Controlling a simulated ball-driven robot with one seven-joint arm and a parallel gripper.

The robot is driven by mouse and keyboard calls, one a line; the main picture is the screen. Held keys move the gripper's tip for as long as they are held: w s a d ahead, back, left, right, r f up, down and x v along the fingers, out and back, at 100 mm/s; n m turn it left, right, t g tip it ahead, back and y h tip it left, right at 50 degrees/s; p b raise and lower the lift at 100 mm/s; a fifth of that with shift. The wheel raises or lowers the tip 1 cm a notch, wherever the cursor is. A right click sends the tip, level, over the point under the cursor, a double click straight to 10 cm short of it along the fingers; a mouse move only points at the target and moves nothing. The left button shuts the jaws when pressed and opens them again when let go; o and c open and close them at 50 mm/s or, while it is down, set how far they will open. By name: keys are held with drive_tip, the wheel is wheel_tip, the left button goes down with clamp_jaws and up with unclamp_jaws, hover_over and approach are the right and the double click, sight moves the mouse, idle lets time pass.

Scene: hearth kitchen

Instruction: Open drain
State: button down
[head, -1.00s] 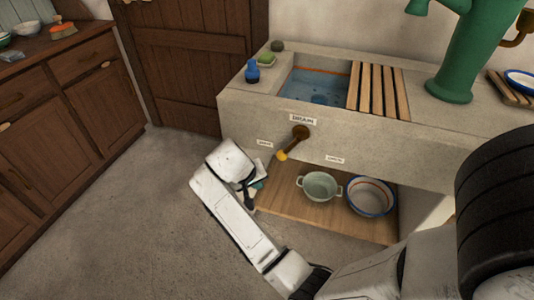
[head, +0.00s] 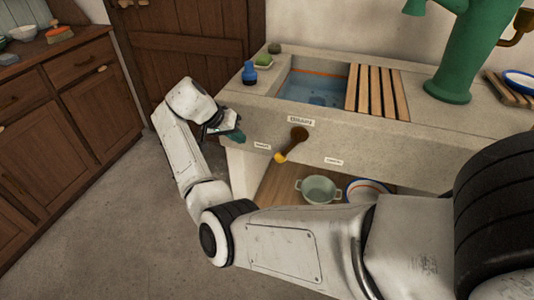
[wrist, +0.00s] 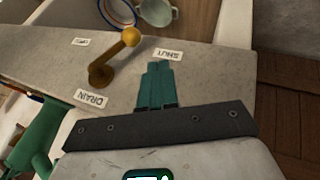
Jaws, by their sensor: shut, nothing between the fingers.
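The drain lever (head: 291,145) is a brown arm with a yellow knob on the front of the stone sink (head: 405,139). It hangs down and to the left from its pivot, below the DRAIN label (head: 301,122). It also shows in the wrist view (wrist: 115,58), its knob nearer the SHUT label (wrist: 168,54) than the other small label (wrist: 81,42). My gripper (head: 238,137) has teal fingers, shut and empty, left of the lever near the sink front. In the wrist view, the fingers (wrist: 158,66) are apart from the lever.
The basin (head: 313,87) holds water beside a wooden slatted rack (head: 377,91). A blue bottle (head: 249,74) stands on the left rim. A green pot (head: 318,189) and a bowl sit on the shelf below. A green pump (head: 470,55) stands at right.

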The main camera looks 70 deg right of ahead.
sight(288, 148)
drive_tip(key=shift+s+d+f+b, duration=0.2)
drive_tip(key=shift+s+d+f, duration=0.75)
drive_tip(key=shift+s+f, duration=0.4)
drive_tip(key=shift+s+d+f+b, duration=0.15)
drive_tip(key=shift+s+d+f, duration=0.8)
drive_tip(key=shift+f, duration=0.7)
drive_tip(key=shift+s+d+f+b, duration=0.2)
drive_tip(key=shift+s+d+f, duration=0.7)
drive_tip(key=shift+s+f, duration=0.5)
drive_tip(key=shift+w+f, duration=0.1)
